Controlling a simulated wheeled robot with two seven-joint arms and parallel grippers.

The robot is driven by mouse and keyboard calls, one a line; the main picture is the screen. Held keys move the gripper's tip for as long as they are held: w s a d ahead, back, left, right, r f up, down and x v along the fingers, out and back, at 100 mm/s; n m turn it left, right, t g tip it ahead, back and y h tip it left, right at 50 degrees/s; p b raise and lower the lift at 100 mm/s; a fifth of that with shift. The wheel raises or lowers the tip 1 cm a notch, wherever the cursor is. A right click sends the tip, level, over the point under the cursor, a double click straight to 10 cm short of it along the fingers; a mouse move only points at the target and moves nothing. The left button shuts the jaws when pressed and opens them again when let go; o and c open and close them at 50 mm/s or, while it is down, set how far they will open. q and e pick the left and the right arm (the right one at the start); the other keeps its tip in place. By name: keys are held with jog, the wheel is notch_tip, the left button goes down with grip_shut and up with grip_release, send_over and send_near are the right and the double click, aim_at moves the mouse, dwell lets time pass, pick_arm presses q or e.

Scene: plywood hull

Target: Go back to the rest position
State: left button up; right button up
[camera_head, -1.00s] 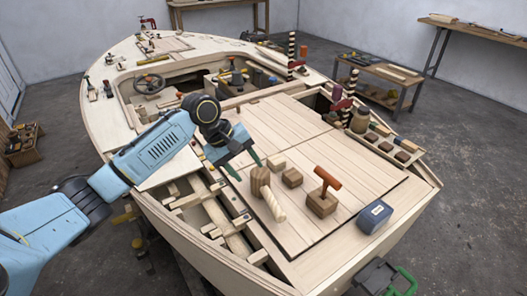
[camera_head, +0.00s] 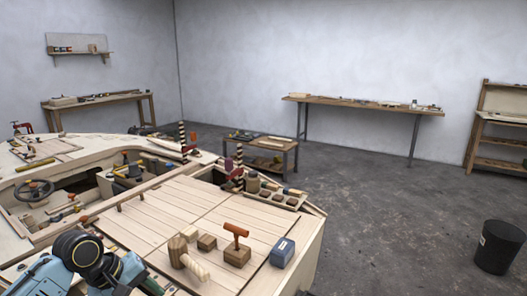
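My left arm comes in at the lower left over the plywood hull (camera_head: 307,250). Its dark round wrist joint and my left gripper (camera_head: 140,284) show at the bottom edge, beside the hatch deck. The fingers are partly cut off by the frame, so I cannot tell whether they are open or what lies between them. My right gripper is out of view.
On the deck stand a wooden mallet (camera_head: 181,252), a block with an orange-brown handle (camera_head: 236,244), small wooden blocks (camera_head: 207,242) and a blue box (camera_head: 282,252). A black bin (camera_head: 498,247) stands at right. Workbenches (camera_head: 362,106) line the walls.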

pick_arm(q)
jog(key=s+d+f+m+y, duration=0.1)
jog(key=s+d+f+m, duration=0.5)
jog(key=s+d+f, duration=0.4)
jog(key=s+a+m+t+y, duration=0.1)
jog(key=s+a+m+y, duration=0.3)
jog(key=s, duration=1.2)
notch_tip(320, 180, down, 24)
jog(key=s+a+g, duration=0.1)
jog(key=s, duration=0.1)
jog(key=s+a+f+g, duration=0.1)
jog(key=s+a+f, duration=0.2)
jog(key=s+f, duration=1.1)
jog(key=shift+s+f+g+h, duration=0.3)
jog(key=shift+s+f, duration=0.1)
jog(key=shift+s, duration=0.65)
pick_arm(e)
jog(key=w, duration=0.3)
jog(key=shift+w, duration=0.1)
